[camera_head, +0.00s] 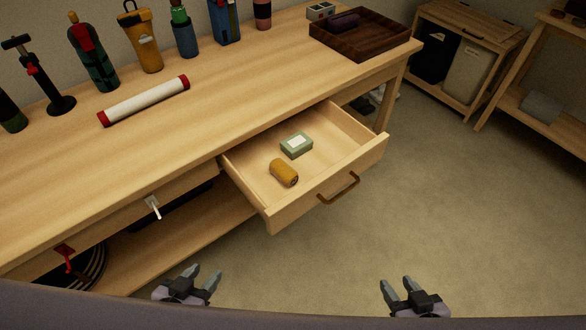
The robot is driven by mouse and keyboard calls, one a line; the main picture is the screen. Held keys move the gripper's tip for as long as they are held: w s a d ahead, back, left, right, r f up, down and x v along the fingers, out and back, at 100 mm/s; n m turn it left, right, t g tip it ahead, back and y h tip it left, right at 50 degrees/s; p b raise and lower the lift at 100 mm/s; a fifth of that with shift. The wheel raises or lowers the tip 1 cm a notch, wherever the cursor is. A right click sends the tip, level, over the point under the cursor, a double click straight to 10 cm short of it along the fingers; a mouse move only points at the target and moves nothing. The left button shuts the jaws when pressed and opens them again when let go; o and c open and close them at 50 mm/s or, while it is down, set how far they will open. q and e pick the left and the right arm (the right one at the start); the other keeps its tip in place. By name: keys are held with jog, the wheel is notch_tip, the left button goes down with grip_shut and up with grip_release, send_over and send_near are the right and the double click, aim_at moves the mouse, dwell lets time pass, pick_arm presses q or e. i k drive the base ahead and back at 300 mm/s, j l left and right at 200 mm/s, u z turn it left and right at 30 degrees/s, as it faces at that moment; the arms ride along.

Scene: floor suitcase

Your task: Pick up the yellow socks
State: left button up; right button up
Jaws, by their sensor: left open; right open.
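The yellow socks (284,172) are a small mustard-yellow roll lying in the open drawer (255,189), toward its front left. A green box with a pale label (296,145) lies just behind them in the same drawer, apart from them. My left gripper (204,273) is open and empty at the bottom of the view, below and left of the drawer. My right gripper (396,284) is open and empty at the bottom, below and right of the drawer. Neither gripper touches anything.
The drawer's front with its brown handle (339,189) juts out from the wooden workbench (230,110). A white tube with red ends (144,100), several bottles and a dark tray (360,42) stand on the bench. A red item (66,256) hangs lower left. The floor right of the drawer is clear.

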aim_at(288, 177)
jog(key=i+l+u, duration=0.15)
jog(key=l, duration=0.25)
jog(key=l+u, duration=0.15)
jog(key=l, duration=0.2)
jog(key=i+l+u, duration=0.15)
jog(key=l+u, duration=0.25)
jog(key=l, duration=0.35)
jog(key=i+l+u, duration=0.1)
jog(key=l+u, duration=0.3)
jog(key=l, duration=0.35)
jog(key=l+u, duration=0.4)
jog(key=l, duration=0.35)
jog(key=i+l+u, duration=0.1)
jog(key=l+u, duration=0.2)
jog(key=l, duration=0.4)
jog(key=l+u, duration=0.35)
jog(key=l, duration=0.35)
